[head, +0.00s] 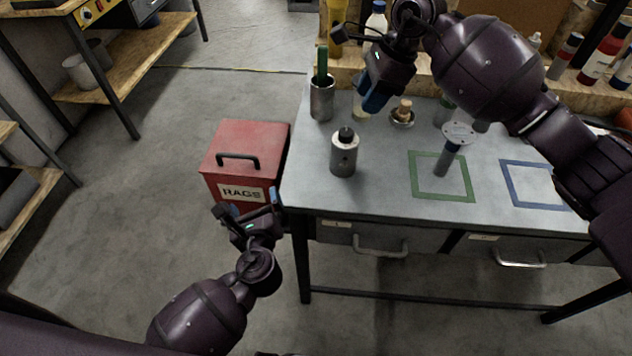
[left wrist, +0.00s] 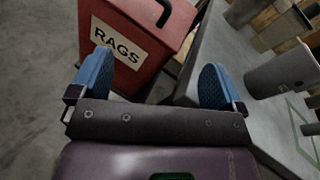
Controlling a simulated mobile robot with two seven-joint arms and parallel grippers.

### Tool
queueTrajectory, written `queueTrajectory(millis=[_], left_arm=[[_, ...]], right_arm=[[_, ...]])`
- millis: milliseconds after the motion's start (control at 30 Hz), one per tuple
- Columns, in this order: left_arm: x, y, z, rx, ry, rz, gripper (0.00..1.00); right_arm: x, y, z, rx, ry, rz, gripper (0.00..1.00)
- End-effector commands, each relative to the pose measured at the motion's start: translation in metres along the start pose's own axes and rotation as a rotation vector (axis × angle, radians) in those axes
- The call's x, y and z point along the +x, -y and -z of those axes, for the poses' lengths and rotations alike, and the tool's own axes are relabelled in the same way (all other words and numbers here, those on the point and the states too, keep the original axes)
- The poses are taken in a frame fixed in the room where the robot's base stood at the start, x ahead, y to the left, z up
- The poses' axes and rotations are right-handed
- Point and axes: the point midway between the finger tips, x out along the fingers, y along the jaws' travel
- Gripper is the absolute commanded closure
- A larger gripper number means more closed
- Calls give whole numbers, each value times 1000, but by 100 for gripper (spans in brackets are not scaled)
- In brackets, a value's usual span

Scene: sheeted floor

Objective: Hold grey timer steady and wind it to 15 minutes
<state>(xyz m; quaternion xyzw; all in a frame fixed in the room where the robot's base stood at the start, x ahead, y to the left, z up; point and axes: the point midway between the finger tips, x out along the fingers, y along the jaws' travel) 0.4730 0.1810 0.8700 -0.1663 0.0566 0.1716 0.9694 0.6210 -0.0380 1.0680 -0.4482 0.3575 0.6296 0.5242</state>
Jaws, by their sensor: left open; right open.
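A grey metal cylinder with a black knob on top (head: 343,157), which I take to be the grey timer, stands upright near the left end of the workbench. Its dial marks are too small to read. It also seems to show at the right of the left wrist view (left wrist: 283,73). My left gripper (head: 250,215) is open and empty, off the bench's left edge beside the red box, apart from the cylinder. Its blue fingertips are spread in the left wrist view (left wrist: 156,84). My right gripper (head: 370,98) is open above the back of the bench, behind the cylinder.
The red RAGS box (head: 245,150) stands left of the workbench (head: 390,190). A metal cup (head: 321,102), a small dish (head: 402,118) and a pale disc on a dark stem (head: 459,132) are on the bench. Green (head: 413,185) and blue (head: 508,185) outlined squares lie to the right.

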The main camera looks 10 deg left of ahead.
Motion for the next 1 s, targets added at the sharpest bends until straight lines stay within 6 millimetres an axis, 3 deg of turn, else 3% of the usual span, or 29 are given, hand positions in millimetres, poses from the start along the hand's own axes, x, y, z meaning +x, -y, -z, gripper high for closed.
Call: queueTrajectory(millis=[300, 500, 700, 1000], left_arm=[[12, 64, -2, 134, 11, 347, 6], [8, 110, 1, 255, 21, 624, 6], [1, 133, 6, 338, 25, 798, 6], [6, 149, 9, 365, 27, 855, 6]], right_arm=[[0, 0, 0, 0, 0, 0, 57], [0, 0, 0, 0, 0, 0, 57], [0, 0, 0, 0, 0, 0, 57], [0, 0, 0, 0, 0, 0, 57]])
